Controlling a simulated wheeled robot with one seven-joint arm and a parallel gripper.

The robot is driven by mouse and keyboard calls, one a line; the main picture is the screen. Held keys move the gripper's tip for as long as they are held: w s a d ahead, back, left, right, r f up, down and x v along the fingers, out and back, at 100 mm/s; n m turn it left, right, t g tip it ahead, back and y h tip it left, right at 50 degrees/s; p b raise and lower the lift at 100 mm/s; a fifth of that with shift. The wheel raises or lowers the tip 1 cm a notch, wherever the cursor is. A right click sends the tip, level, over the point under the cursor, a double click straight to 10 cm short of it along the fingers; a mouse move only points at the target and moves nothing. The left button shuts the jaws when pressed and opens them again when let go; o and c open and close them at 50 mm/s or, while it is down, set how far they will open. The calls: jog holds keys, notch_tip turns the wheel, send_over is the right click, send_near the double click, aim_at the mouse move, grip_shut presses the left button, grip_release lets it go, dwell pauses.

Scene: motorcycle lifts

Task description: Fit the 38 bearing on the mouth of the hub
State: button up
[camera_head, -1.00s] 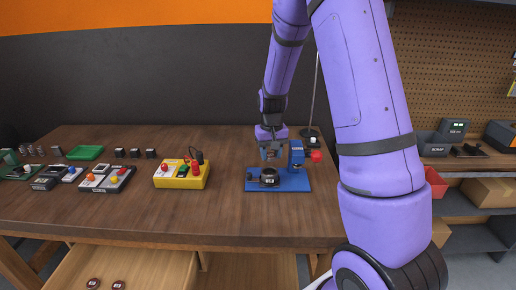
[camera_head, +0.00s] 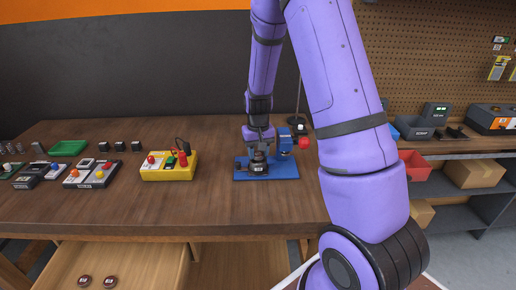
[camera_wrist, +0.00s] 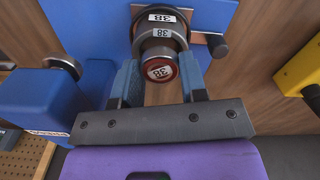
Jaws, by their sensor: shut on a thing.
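The hub is a dark cylinder (camera_head: 258,169) marked 38, standing on a blue base plate (camera_head: 282,172). It also shows at the top of the wrist view (camera_wrist: 160,17). My gripper (camera_head: 258,151) points down over the hub; its blue fingers (camera_wrist: 159,72) are shut on a silver-grey piece (camera_wrist: 158,46), which I take for the 38 bearing.
A blue post with a red knob (camera_head: 303,143) stands right behind the hub. A yellow box (camera_head: 167,167) with buttons sits to the left, past bare table. Farther left are other control boxes and a green tray (camera_head: 68,147). Two dark red discs (camera_head: 109,281) lie in the open drawer.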

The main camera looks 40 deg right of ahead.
jog(key=shift+f, duration=0.5)
dwell(0.7)
jog(key=o, duration=1.4)
jog(key=shift+r, duration=4.05)
